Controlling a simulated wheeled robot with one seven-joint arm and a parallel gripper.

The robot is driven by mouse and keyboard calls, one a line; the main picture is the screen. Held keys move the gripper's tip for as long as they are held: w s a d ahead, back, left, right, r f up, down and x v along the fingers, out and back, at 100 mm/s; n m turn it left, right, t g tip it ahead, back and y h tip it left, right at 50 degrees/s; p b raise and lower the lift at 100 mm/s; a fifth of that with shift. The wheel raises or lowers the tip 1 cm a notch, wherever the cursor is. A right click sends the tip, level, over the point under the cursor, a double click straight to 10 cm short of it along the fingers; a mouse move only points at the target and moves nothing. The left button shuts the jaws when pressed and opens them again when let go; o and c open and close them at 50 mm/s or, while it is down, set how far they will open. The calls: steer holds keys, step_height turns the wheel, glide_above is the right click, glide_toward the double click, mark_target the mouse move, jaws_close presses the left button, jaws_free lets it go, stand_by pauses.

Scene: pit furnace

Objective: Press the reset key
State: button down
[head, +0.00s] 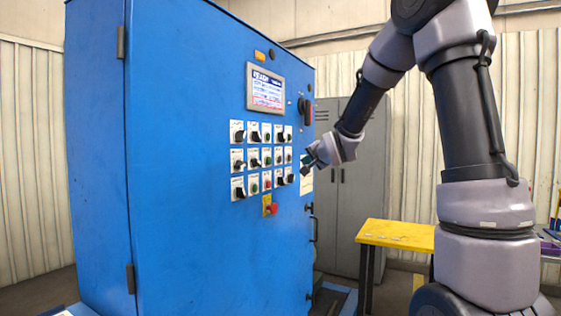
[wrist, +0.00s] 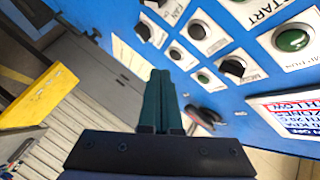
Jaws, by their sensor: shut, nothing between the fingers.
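The blue furnace control cabinet (head: 190,120) carries rows of white-labelled switches and push buttons (head: 266,158). No label reads clearly as reset, so I cannot tell which one is the reset key. My gripper (head: 308,158) is at the right edge of the button rows, in front of the panel. In the wrist view, the shut dark green fingers (wrist: 164,78) are empty and seem to stand off the panel. A green button (wrist: 292,40) is at the upper right there, below a partly cut START label. A black knob (wrist: 232,67) and smaller buttons lie nearer the fingertips.
A display screen (head: 265,89) sits above the buttons, and a red mushroom button (head: 272,209) on a yellow plate below them. A grey locker (head: 345,210) and yellow table (head: 398,234) stand behind.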

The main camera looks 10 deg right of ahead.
glide_toward(285, 159)
steer(key=shift+w+a+f, duration=0.55)
steer(key=shift+a+f, duration=0.1)
steer(key=shift+f, duration=0.25)
stand_by(1.5)
steer(key=shift+w+a, duration=0.25)
steer(key=shift+a, duration=0.05)
steer(key=shift+w+a, duration=0.2)
steer(key=shift+a, duration=0.15)
stand_by(0.6)
steer(key=shift+d, duration=0.1)
steer(key=shift+s+d, duration=0.5)
steer(key=shift+d, duration=0.05)
steer(key=shift+d, duration=0.1)
steer(key=s+d, duration=0.1)
steer(key=d, duration=0.1)
steer(key=s+d, duration=0.1)
steer(key=s, duration=0.1)
steer(key=shift+d, duration=0.4)
